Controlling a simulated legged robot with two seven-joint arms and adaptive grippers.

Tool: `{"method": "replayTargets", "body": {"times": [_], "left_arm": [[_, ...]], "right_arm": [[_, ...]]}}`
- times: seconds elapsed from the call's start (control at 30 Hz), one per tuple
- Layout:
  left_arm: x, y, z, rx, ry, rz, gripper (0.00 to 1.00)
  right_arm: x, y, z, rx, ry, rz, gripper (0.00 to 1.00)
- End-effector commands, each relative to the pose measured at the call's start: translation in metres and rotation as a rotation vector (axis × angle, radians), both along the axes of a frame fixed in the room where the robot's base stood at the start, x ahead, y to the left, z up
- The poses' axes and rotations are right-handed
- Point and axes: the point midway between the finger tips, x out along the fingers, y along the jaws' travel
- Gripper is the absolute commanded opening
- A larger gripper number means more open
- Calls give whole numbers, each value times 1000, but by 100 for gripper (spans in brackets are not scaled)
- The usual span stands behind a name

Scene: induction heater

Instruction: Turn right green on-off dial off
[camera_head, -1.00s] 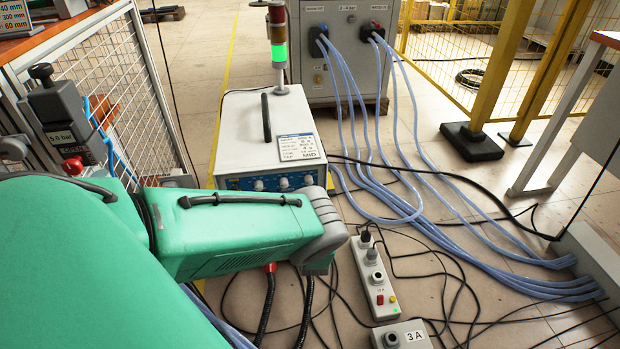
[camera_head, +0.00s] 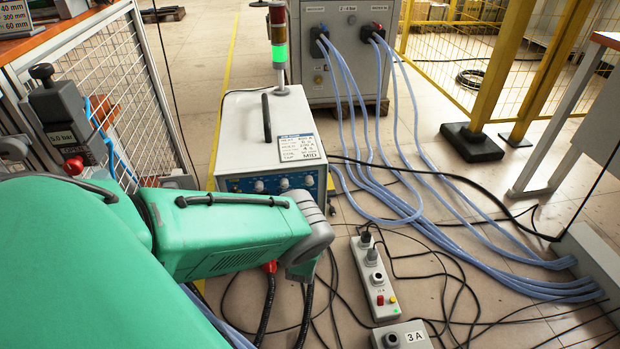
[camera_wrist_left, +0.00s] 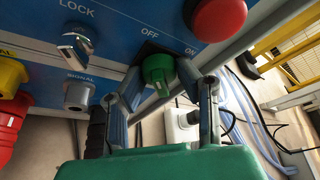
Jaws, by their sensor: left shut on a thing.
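The green on-off dial (camera_wrist_left: 157,70) is on a blue panel in the left wrist view, below the OFF and ON labels. My left gripper (camera_wrist_left: 160,82) has one finger on each side of the dial and is shut on it. A pale mark shows on the dial's lower edge. In the head view my green left arm reaches in from the left, and its grey wrist (camera_head: 310,235) hides the gripper and the dial. My right gripper is not in view.
A red button (camera_wrist_left: 217,18) is close to the dial's right. A LOCK key switch (camera_wrist_left: 76,45) and a SIGNAL connector (camera_wrist_left: 78,93) lie left. A white-topped unit (camera_head: 230,135) stands behind my arm. Power strips (camera_head: 375,280) and loose cables cover the floor at right.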

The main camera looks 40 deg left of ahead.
Motion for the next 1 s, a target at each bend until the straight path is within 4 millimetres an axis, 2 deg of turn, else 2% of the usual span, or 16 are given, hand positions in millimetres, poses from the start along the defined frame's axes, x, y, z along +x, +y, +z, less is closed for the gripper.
{"method": "replayTargets", "body": {"times": [0.57,0.6,0.63,0.67,1.0], "left_arm": [[-5,1,-4,-31,-26,5,0],[-5,1,-4,-31,-26,5,33],[-5,1,-4,-31,-26,5,43],[-5,1,-4,-31,-26,5,49],[-3,0,-2,-29,-31,2,49]], "right_arm": [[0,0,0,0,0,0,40],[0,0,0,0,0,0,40],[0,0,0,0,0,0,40],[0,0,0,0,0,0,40],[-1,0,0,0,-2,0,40]]}}
